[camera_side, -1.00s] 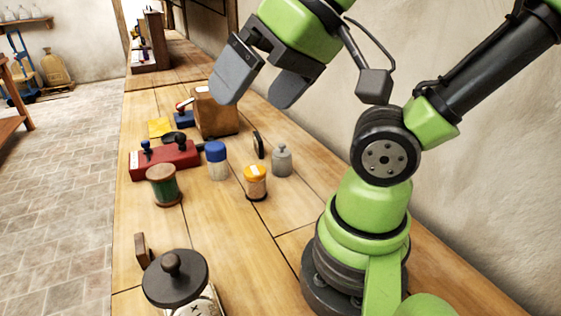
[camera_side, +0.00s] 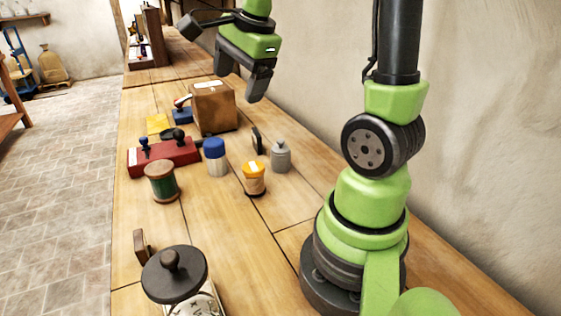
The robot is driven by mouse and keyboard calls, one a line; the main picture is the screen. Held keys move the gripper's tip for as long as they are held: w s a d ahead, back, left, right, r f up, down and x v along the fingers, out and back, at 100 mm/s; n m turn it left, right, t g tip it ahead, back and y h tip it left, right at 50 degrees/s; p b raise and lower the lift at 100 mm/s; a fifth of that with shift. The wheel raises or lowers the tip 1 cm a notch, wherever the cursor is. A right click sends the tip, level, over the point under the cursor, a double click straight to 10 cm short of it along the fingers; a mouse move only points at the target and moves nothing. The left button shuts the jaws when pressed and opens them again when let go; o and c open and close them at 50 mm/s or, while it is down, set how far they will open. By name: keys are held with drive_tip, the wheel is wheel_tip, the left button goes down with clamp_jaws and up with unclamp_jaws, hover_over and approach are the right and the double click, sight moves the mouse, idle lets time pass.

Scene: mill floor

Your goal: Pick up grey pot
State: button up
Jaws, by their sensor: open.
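The grey pot (camera_side: 281,156) is a small grey jar with a narrow knobbed top. It stands upright on the wooden bench, right of the middle of the cluster of objects. My gripper (camera_side: 240,83) is open and empty. It hangs in the air with its fingers pointing down, above and to the left of the pot in the picture, clear of it. Nothing hides the pot.
A yellow-lidded jar (camera_side: 254,178), a blue-lidded jar (camera_side: 215,158) and a small dark upright object (camera_side: 257,140) stand near the pot. A brown box (camera_side: 214,108), a red stamp block (camera_side: 163,156) and a green spool (camera_side: 161,183) lie farther left. A dark-lidded canister (camera_side: 176,273) stands in front.

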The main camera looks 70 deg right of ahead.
drive_tip(key=s+d+f+m+g, duration=0.1)
drive_tip(key=d+f+m+g, duration=0.1)
drive_tip(key=d+f+m, duration=0.8)
drive_tip(key=m, duration=0.5)
hover_over(281, 140)
drive_tip(key=s, duration=0.1)
drive_tip(key=f, duration=0.3)
drive_tip(key=shift+a+g+y, duration=0.2)
drive_tip(key=shift+g+y, duration=0.1)
drive_tip(key=shift+g, duration=0.1)
wheel_tip(281, 140, down, 4)
drive_tip(key=shift+w+d+r+m, duration=0.1)
drive_tip(key=shift+r+m, duration=0.15)
drive_tip(key=shift+m, duration=0.05)
drive_tip(key=shift+w+d+f, duration=0.1)
drive_tip(key=shift+w+f, duration=0.05)
drive_tip(key=shift+f, duration=0.9)
drive_tip(key=shift+w+d+f, duration=0.1)
drive_tip(key=shift+w+f, duration=0.1)
drive_tip(key=shift+f, duration=0.85)
drive_tip(key=shift+w+f, duration=0.15)
drive_tip(key=shift+f, duration=0.9)
drive_tip(key=shift+r, duration=0.1)
drive_tip(key=c, duration=1.2)
